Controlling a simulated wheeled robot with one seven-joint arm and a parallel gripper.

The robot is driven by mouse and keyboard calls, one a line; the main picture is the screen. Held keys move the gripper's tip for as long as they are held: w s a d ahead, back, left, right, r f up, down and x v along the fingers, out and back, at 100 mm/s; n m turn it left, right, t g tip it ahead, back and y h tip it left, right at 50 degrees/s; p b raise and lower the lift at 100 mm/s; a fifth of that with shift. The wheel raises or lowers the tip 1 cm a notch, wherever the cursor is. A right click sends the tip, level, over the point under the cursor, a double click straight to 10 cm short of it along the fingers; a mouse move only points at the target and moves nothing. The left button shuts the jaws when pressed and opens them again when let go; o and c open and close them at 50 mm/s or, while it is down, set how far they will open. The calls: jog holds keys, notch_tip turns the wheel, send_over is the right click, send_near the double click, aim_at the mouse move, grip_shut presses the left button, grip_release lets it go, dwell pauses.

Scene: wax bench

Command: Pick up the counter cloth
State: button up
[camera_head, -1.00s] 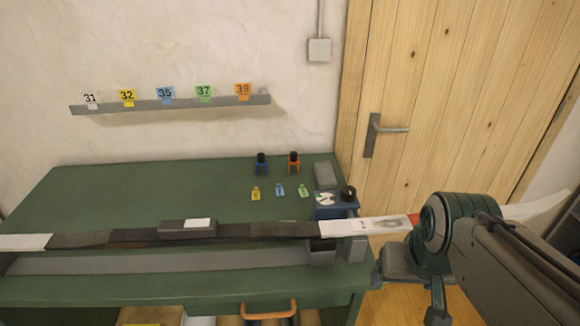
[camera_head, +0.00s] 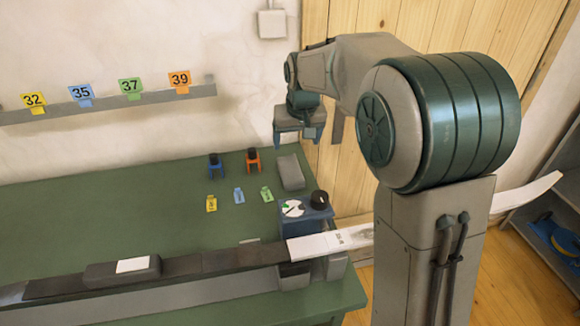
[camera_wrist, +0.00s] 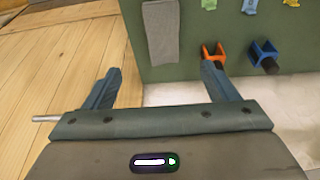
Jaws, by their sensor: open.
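The counter cloth appears to be the grey flat oblong (camera_head: 290,172) lying on the green bench near its back right corner. It also shows in the wrist view (camera_wrist: 150,32), close to the bench edge, and nothing covers it there. My gripper (camera_head: 299,142) is open and empty. In the head view it hangs above and behind the cloth, in front of the wall and door. In the wrist view my gripper (camera_wrist: 161,76) has its two blue fingers spread wide, with the cloth beyond the fingertips and apart from them.
Blue (camera_head: 215,166) and orange (camera_head: 253,161) holders with black tops stand left of the cloth. Small tags (camera_head: 239,196) lie before them. A blue box (camera_head: 305,222) with a black knob is in front of the cloth. A long ski (camera_head: 330,241) crosses the bench front.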

send_over(291, 169)
jog(key=s, duration=0.2)
notch_tip(291, 169, down, 8)
jog(key=shift+r+p, duration=0.15)
jog(key=shift+p, duration=0.3)
jog(key=shift+p+x, duration=0.85)
jog(key=shift+x, duration=1.95)
jog(key=shift+w+d, duration=0.1)
jog(key=shift+w, duration=0.05)
jog(key=shift+c, duration=0.3)
jog(key=c, duration=1)
